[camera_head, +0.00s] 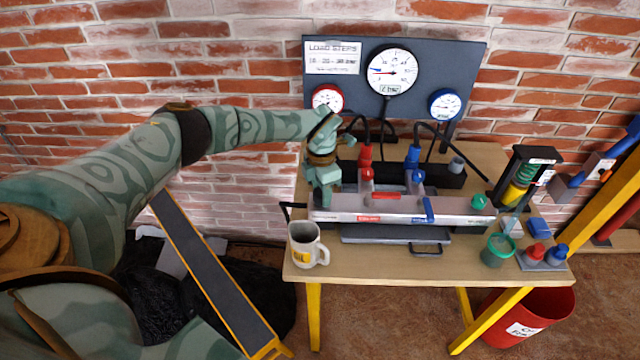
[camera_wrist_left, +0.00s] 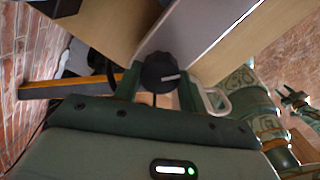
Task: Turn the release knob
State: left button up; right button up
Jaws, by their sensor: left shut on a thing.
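The release knob (camera_wrist_left: 158,72) is black and round with a pale pointer line, seen in the left wrist view at the end of a grey bar. My left gripper (camera_wrist_left: 157,88) has one finger on each side of it and is shut on it. In the head view my left gripper (camera_head: 322,198) points down at the left end of the grey test bench (camera_head: 345,214) and hides the knob. A dark green shape at the right edge of the left wrist view seems to be my right gripper (camera_wrist_left: 300,104); its jaw is unclear.
A mug (camera_head: 304,246) stands at the table's (camera_head: 345,270) front left. A gauge board (camera_head: 425,75) rises behind. Red (camera_head: 366,160) and blue (camera_head: 413,158) fittings stand on the bench. A green cup (camera_head: 497,250) is at right, with a red bin (camera_head: 535,315) below.

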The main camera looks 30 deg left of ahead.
pick_arm(q)
jog(key=n+p, duration=0.2)
jog(key=n, duration=0.1)
jog(key=shift+r+n, duration=0.25)
jog(key=shift+n, duration=0.05)
jog(key=shift+f+n+p, duration=0.15)
jog(key=shift+n+p, duration=0.85)
jog(key=shift+n, duration=0.7)
jog(key=o, duration=1)
notch_tip(320, 180, up, 16)
jog(key=p, duration=0.3)
jog(key=shift+a+p, duration=0.15)
jog(key=shift+p, duration=0.25)
